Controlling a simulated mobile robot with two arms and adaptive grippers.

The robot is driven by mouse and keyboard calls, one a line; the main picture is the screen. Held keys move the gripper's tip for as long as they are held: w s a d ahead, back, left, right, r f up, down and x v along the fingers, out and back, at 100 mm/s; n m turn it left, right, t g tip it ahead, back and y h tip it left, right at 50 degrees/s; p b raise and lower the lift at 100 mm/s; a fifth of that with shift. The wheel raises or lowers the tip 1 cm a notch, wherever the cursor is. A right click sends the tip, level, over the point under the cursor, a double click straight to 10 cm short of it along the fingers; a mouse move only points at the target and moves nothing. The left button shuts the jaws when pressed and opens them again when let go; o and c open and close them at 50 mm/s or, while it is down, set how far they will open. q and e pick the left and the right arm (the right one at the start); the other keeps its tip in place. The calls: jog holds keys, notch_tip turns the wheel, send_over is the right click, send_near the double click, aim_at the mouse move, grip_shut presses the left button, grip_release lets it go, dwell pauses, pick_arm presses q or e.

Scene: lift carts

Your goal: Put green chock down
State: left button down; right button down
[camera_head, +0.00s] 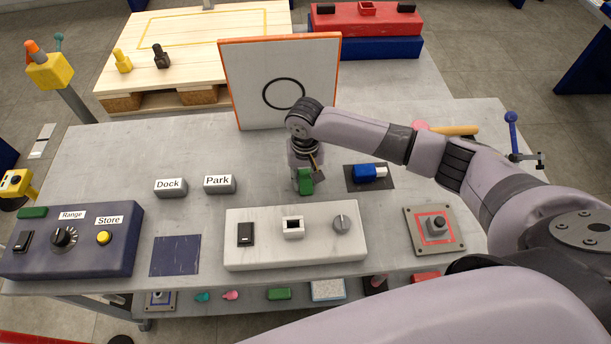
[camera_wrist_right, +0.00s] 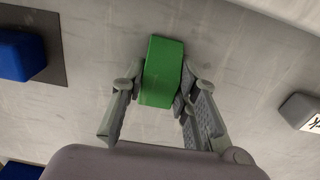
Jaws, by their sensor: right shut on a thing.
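A green chock (camera_head: 306,181) is between the fingers of my right gripper (camera_head: 303,172), over the middle of the grey table (camera_head: 120,150), just behind the white control box. In the right wrist view the green chock (camera_wrist_right: 162,72) sits between the two fingertips of my right gripper (camera_wrist_right: 158,88), which is shut on it. I cannot tell whether the chock touches the table. A further green block (camera_head: 279,293) lies on the lower shelf. My left gripper is not in view.
A white box (camera_head: 262,255) with switch, socket and knob stands in front. A blue block (camera_head: 368,173) on a dark mat is to the right. Dock (camera_head: 170,187) and Park (camera_head: 219,184) labels stand left. A framed board (camera_head: 275,75) stands behind. The left middle table is clear.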

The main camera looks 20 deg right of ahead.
jog(key=shift+f, duration=0.1)
jog(key=c, duration=1.2)
grip_release()
jog(key=shift+c, duration=0.2)
